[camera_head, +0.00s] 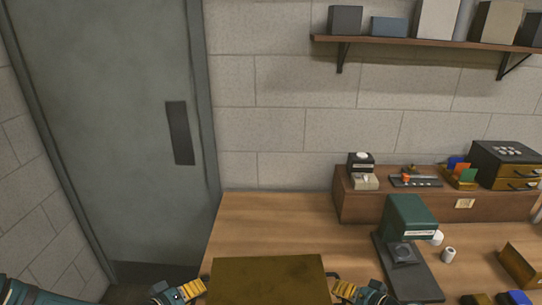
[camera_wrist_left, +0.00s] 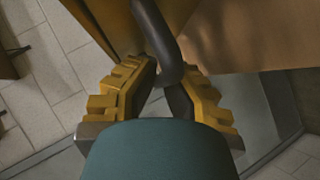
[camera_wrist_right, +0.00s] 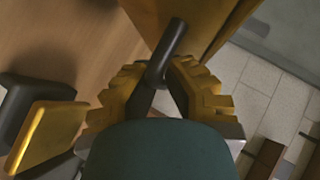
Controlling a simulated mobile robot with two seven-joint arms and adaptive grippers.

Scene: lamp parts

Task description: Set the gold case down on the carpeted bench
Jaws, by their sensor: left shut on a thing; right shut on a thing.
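The gold case (camera_head: 268,280) is a flat brown-gold box at the bottom middle of the head view, in front of the wooden table's near left part. My left gripper (camera_head: 200,288) is shut on the dark handle (camera_wrist_left: 158,42) at the case's left side. My right gripper (camera_head: 337,286) is shut on the dark handle (camera_wrist_right: 167,48) at its right side. The case's gold side also shows in the left wrist view (camera_wrist_left: 112,25) and the right wrist view (camera_wrist_right: 195,22). The case's underside is hidden. I cannot make out a carpeted bench in these views.
The wooden table (camera_head: 275,218) is bare behind the case. A green-headed machine (camera_head: 410,222) stands to the right, with a small white roll (camera_head: 448,255) beside it. A raised wooden ledge (camera_head: 400,207) holds small parts and a dark drawer box (camera_head: 505,165). A grey door (camera_head: 110,120) is at left.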

